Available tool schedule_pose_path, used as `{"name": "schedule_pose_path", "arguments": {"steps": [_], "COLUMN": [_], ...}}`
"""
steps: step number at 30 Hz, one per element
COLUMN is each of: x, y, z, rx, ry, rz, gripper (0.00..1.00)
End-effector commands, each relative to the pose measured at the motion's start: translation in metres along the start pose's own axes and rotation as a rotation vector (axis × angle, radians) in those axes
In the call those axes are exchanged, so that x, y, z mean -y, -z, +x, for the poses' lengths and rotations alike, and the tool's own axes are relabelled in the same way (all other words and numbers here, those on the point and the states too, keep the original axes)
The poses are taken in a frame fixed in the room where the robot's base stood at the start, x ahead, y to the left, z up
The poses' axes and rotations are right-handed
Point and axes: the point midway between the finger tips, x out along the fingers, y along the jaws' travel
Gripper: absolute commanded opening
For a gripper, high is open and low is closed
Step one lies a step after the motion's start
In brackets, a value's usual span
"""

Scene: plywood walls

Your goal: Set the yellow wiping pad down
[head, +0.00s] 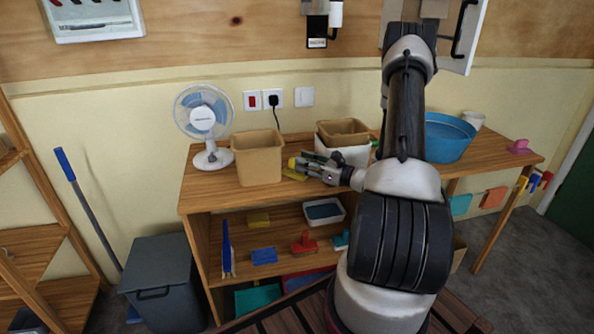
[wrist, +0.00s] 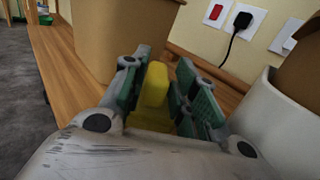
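The yellow wiping pad (wrist: 154,86) shows in the wrist view between the two green-lined fingers of my gripper (wrist: 158,75). Its raised part stands between the fingers and its wider, lower part spreads below. A narrow gap shows between the raised part and the right finger, so my gripper looks open around it. In the head view my gripper (head: 298,164) is low over the bench top, between the tan bin and the white container. Yellow of the pad (head: 293,176) shows flat at the bench surface under the fingers. The pad's underside is hidden.
The tan bin (head: 257,158) is close to the left of my gripper. The white container (head: 345,153) with a brown bin in it is close to the right. A fan (head: 203,120) and a blue basin (head: 447,137) also stand on the bench (head: 218,190). Bare bench lies in front.

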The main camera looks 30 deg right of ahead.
Motion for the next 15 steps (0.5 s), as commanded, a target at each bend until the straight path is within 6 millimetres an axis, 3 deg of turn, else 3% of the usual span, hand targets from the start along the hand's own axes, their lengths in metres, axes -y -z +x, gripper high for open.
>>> {"name": "schedule_pose_path", "arguments": {"steps": [3, 8, 15], "x": [0.0000, -0.0001, -0.0001], "y": [0.0000, 0.0000, -0.0001], "z": [-0.0003, -0.0004, -0.0005], "rx": [0.000, 0.000, 0.000], "ry": [0.000, 0.000, 0.000], "rz": [0.000, 0.000, 0.000], "gripper": [0.29, 0.01, 0.00]}}
